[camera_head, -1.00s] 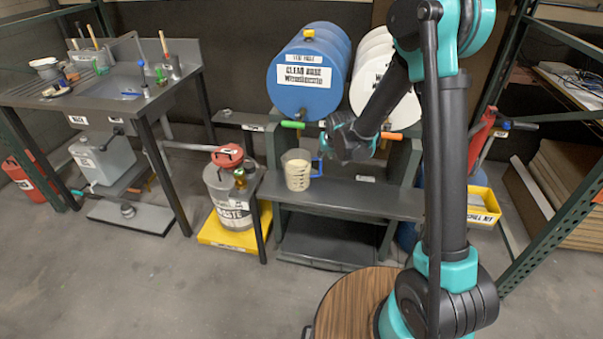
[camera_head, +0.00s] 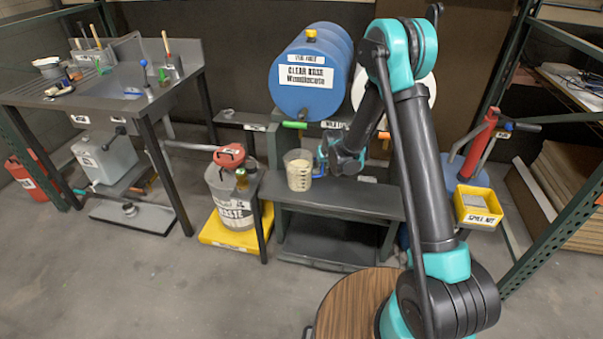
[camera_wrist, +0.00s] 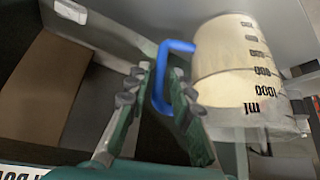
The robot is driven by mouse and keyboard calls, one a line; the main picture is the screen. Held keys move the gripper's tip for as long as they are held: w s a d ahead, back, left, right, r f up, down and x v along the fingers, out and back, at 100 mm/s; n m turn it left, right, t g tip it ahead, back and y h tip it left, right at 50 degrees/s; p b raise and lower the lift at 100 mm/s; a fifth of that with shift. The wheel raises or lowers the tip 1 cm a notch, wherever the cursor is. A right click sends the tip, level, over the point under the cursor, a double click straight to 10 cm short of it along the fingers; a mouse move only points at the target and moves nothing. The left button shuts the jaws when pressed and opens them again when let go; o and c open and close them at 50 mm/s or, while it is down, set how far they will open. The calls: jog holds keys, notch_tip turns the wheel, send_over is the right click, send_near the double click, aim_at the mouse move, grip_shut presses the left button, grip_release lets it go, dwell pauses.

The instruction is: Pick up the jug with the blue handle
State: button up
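The jug (camera_head: 298,172) is a clear measuring cup with black markings and cream contents, upright on the dark shelf (camera_head: 350,199). It fills the upper right of the wrist view (camera_wrist: 235,65). Its blue handle (camera_wrist: 162,78) points toward my gripper (camera_head: 324,162). In the wrist view my gripper (camera_wrist: 158,92) is open, with a finger on either side of the handle. The right finger looks very close to the handle; I cannot tell whether it touches. In the head view my gripper partly hides the handle.
A waste can (camera_head: 231,195) with a red top stands to the left. A yellow bin (camera_head: 478,207) is at the right.

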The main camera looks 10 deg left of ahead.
jog(key=shift+x, duration=1.25)
jog(key=shift+c, duration=0.2)
grip_shut()
